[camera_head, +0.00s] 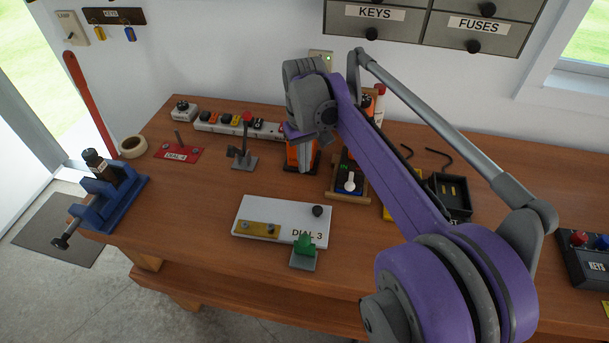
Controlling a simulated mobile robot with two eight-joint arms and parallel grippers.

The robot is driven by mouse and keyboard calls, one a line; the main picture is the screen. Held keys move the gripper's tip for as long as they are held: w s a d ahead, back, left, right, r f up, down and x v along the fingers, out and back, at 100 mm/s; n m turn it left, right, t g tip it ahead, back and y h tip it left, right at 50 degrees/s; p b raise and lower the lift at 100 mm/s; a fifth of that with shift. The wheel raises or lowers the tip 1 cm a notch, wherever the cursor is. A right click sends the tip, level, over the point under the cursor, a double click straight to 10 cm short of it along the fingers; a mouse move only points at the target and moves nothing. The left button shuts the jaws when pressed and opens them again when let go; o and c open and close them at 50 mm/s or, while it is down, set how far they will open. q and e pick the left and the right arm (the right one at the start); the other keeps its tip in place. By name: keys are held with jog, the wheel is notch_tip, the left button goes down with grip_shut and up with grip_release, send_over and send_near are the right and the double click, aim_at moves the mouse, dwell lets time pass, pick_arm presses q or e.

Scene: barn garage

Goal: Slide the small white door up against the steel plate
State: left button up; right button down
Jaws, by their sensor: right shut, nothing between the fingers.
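A flat white panel (270,212) lettered "DIAL 3" lies on the workbench near its front edge, and it is the only white door-like piece I can make out. It has a black knob (318,211) at its right end and a brass strip (257,229) along its front. A small grey plate (302,260) with a green piece on it sits at its front right corner; I cannot tell if this is the steel plate. My right gripper (301,145) is shut and empty, behind and above the panel, in front of an orange object. My left gripper is out of view.
A blue vise (108,193) is clamped at the left bench edge. A red dial plate (180,148), a small lever stand (243,158) and a power strip (238,125) stand behind the panel. A black tray (449,198) lies to the right. Bare wood lies left of the panel.

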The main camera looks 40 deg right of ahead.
aim_at(315, 207)
jog(key=shift+m, duration=0.7)
jog(key=f, duration=0.3)
jog(key=f+b, duration=0.1)
jog(key=f, duration=0.2)
jog(key=d+f, duration=0.1)
jog(key=f, duration=0.3)
jog(key=shift+s, duration=0.2)
jog(key=s, duration=0.1)
jog(key=s+a, duration=0.1)
jog(key=s, duration=0.1)
jog(key=shift+a+r, duration=0.15)
jog(key=shift+a, duration=0.05)
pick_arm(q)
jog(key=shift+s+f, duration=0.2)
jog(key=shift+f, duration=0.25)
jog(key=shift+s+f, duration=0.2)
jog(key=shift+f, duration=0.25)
pick_arm(e)
jog(key=shift+s+a, duration=0.1)
jog(key=shift+s, duration=0.2)
jog(key=shift+s, duration=0.1)
jog(key=shift+s+a, duration=0.35)
jog(key=shift+s, duration=0.45)
jog(key=shift+w, duration=0.1)
